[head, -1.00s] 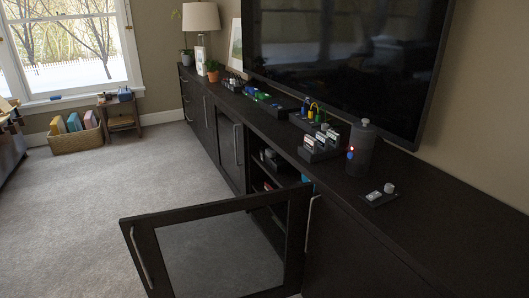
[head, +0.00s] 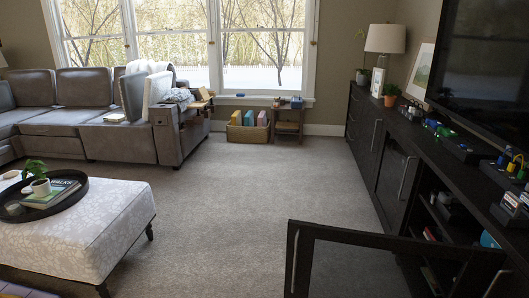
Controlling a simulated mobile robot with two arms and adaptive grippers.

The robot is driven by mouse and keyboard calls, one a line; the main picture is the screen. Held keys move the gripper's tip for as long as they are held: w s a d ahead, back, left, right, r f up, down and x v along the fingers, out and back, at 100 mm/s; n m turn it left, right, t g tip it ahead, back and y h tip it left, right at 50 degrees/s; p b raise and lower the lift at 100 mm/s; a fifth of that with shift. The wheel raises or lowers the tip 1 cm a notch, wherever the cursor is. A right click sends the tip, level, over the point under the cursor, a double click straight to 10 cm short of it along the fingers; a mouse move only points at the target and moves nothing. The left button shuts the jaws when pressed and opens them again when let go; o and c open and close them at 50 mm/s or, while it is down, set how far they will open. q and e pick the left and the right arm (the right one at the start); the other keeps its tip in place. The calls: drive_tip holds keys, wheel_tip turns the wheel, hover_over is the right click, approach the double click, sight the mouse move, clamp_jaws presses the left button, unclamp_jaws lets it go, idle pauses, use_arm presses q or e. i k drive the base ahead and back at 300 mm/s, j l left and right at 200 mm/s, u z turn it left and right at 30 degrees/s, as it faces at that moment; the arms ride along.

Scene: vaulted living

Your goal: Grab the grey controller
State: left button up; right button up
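I cannot make out a grey controller for certain. The long dark media console (head: 412,137) runs along the right side of the head view, with several small items on its top. One glass-fronted door (head: 395,240) stands open toward the room at the lower right. Behind it are shelves with small dark and greyish items (head: 444,199), too small to name. Neither of my grippers is in view.
Clear grey carpet (head: 240,200) fills the middle. The open door juts across the lower right. A patterned ottoman (head: 110,215) with a round tray (head: 82,183) is at the left. A grey sofa (head: 85,135) and a basket (head: 247,134) are further back.

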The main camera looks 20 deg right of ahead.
sight(446, 197)
drive_tip(key=i+j, duration=0.1)
drive_tip(key=i, duration=0.35)
drive_tip(key=i+j+z, duration=0.15)
drive_tip(key=i, duration=0.35)
drive_tip(key=i+j, duration=0.1)
drive_tip(key=i, duration=0.35)
drive_tip(key=i+j+z, duration=0.1)
drive_tip(key=i, duration=0.35)
drive_tip(key=i+l+z, duration=0.15)
drive_tip(key=i+z, duration=0.3)
drive_tip(key=i, duration=0.15)
drive_tip(key=i+j+z, duration=0.1)
drive_tip(key=i+z, duration=0.4)
drive_tip(key=i+j+z, duration=0.3)
drive_tip(key=i+z, duration=0.15)
drive_tip(key=i, duration=0.2)
drive_tip(key=i+l+z, duration=0.15)
drive_tip(key=i+z, duration=1)
drive_tip(key=i+j+z, duration=0.2)
drive_tip(key=z, duration=0.2)
